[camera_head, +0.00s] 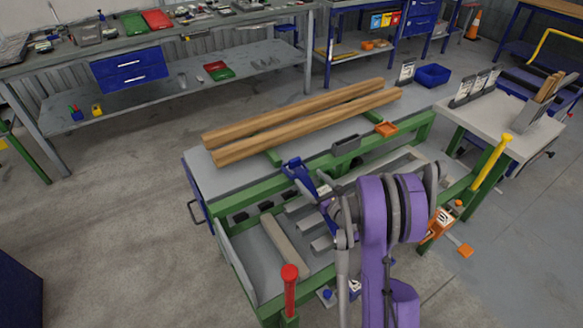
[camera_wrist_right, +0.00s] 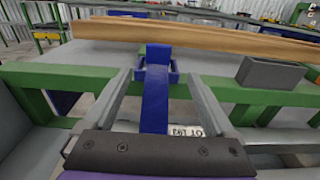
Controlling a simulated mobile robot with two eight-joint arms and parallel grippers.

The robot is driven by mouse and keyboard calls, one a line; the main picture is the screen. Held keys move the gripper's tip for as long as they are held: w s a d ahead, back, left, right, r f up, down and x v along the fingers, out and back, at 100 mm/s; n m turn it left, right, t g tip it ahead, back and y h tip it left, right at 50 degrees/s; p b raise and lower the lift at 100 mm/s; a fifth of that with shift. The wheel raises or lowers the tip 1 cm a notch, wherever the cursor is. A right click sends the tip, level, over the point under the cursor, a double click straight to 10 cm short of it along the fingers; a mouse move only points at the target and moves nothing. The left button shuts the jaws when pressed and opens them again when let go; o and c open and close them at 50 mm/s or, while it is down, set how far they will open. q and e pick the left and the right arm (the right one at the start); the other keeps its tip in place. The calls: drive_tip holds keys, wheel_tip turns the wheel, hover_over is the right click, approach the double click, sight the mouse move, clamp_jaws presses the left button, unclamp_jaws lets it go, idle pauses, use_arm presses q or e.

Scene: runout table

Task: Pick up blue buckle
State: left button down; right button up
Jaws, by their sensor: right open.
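The blue buckle (camera_head: 296,168) is at the near green rail of the runout table (camera_head: 228,180), left of my right gripper. In the right wrist view the buckle (camera_wrist_right: 156,98) is a long blue strap with a square frame at its far end. My right gripper (camera_wrist_right: 160,80) is open. Its two fingers stand on either side of the buckle in that view, with visible gaps, so they do not grip it. In the head view the right gripper (camera_head: 326,192) is partly hidden by my purple arm. My left gripper is not in view.
Two long wooden beams (camera_head: 300,122) lie on the table behind the buckle. A grey block (camera_wrist_right: 271,74) sits on the green rail to the right. An orange tray (camera_head: 386,129) and a blue bin (camera_head: 432,76) are farther right. A red-capped post (camera_head: 289,285) stands in front.

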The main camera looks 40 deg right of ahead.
sight(296, 165)
drive_tip(key=w, duration=0.3)
drive_tip(key=shift+w+d+r+p, duration=0.1)
drive_tip(key=shift+w+r+p, duration=0.1)
drive_tip(key=shift+w+p, duration=0.2)
drive_tip(key=shift+w+d+f, duration=0.1)
drive_tip(key=shift+w+f, duration=0.05)
drive_tip(key=shift+w, duration=0.5)
drive_tip(key=w, duration=0.2)
drive_tip(key=w+p, duration=0.1)
drive_tip(key=w, duration=0.1)
drive_tip(key=shift+w+d+f, duration=0.15)
drive_tip(key=shift+w, duration=0.25)
drive_tip(key=shift+s, duration=0.15)
drive_tip(key=shift+c, duration=1.4)
clamp_jaws()
